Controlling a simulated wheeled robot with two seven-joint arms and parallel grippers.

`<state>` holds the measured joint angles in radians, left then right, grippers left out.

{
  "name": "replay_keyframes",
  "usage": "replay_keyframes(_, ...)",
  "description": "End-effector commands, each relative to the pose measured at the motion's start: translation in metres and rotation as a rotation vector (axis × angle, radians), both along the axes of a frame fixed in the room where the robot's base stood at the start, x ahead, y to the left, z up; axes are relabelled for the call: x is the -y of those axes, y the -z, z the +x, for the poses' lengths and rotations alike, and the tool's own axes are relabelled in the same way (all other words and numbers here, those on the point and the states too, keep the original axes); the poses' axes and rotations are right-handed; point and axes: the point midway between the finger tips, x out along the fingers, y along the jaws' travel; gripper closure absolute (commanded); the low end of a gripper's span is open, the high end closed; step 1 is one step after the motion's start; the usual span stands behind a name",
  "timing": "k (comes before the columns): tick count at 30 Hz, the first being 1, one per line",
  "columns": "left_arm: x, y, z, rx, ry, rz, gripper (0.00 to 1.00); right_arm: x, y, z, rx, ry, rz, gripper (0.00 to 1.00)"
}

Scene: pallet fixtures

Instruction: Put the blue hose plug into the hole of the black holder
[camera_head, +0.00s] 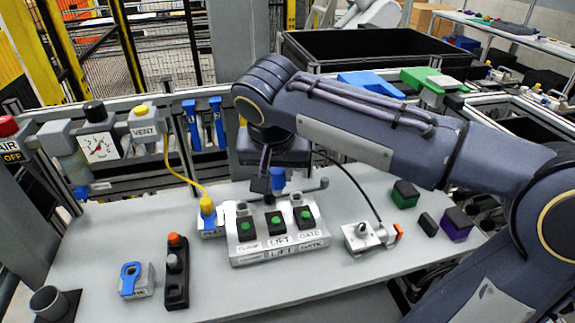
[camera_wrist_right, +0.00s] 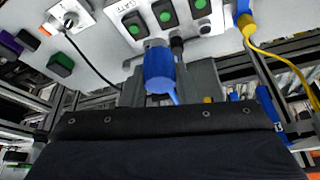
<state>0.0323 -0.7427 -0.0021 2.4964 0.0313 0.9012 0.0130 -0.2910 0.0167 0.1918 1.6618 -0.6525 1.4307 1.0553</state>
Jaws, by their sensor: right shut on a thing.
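The blue hose plug (camera_head: 278,179) is held in my right gripper (camera_head: 270,188), above the back of the grey button box. In the right wrist view the plug (camera_wrist_right: 158,70) sits between the two grey fingers of the gripper (camera_wrist_right: 167,80), with a thin blue strip hanging from it. The black holder (camera_head: 67,303), with a round open cup, stands at the front left corner of the table, well left of the gripper. My left gripper is not in view.
The button box (camera_head: 278,256) lies under the gripper. A black block with an orange top (camera_head: 176,272) and a small box with a blue ring (camera_head: 135,281) stand between it and the holder. A yellow hose (camera_head: 180,178) runs to a plug left of the box.

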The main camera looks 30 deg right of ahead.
Motion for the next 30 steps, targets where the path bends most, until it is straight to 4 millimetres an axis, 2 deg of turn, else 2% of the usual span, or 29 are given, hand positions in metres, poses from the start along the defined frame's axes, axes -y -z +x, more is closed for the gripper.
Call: replay_keyframes(30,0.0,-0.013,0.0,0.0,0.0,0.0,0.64,-0.083,-0.001,0.003,0.0,-0.002,0.0,0.95)
